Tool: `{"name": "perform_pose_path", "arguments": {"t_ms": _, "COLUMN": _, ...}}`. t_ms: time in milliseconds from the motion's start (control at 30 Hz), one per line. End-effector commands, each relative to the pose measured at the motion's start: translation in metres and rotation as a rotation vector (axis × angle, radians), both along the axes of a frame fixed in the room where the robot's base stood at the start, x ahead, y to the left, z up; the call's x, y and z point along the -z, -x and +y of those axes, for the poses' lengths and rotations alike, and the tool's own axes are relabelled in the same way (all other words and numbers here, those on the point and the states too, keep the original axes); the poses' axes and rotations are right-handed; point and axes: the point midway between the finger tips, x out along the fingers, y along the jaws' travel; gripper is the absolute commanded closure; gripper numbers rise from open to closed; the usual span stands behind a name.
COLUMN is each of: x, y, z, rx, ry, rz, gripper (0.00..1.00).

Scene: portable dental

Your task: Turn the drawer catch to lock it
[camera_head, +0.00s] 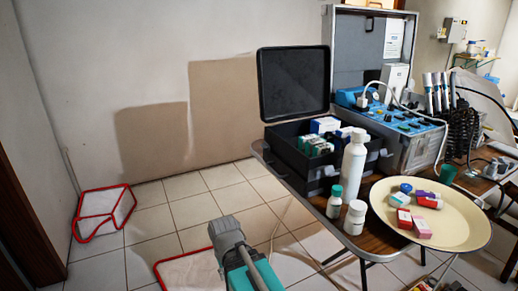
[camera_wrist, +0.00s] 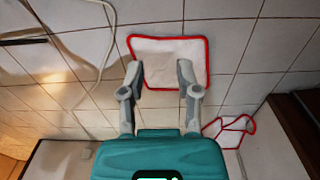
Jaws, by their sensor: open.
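A black case (camera_head: 283,160) with its lid up stands at the left end of the brown table in the head view. Its open top holds several small boxes.
A tall white bottle (camera_head: 354,160) and smaller bottles (camera_head: 334,203) (camera_head: 356,218) stand in front of the case. A cream tray (camera_head: 463,232) with small boxes is at right. Red-edged white pieces (camera_head: 103,210) (camera_wrist: 168,50) lie on the floor. Floor left of the table is mostly clear.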

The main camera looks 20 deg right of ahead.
Motion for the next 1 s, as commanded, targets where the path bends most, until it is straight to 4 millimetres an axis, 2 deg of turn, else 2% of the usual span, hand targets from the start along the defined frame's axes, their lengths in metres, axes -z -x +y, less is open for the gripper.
{"name": "perform_pose_path", "arguments": {"t_ms": 267, "x": -0.016, "y": -0.031, "z": -0.030, "rx": -0.009, "ry": 0.170, "rz": 0.010, "gripper": 0.57}}
{"name": "perform_pose_path", "arguments": {"t_ms": 467, "x": -0.044, "y": -0.070, "z": -0.060, "rx": -0.025, "ry": 0.412, "rz": 0.019, "gripper": 0.57}}
{"name": "perform_pose_path", "arguments": {"t_ms": 733, "x": -0.103, "y": -0.131, "z": -0.093, "rx": -0.041, "ry": 0.783, "rz": 0.021, "gripper": 0.57}}
{"name": "perform_pose_path", "arguments": {"t_ms": 1000, "x": -0.180, "y": -0.191, "z": -0.104, "rx": -0.043, "ry": 1.154, "rz": 0.008, "gripper": 0.57}}
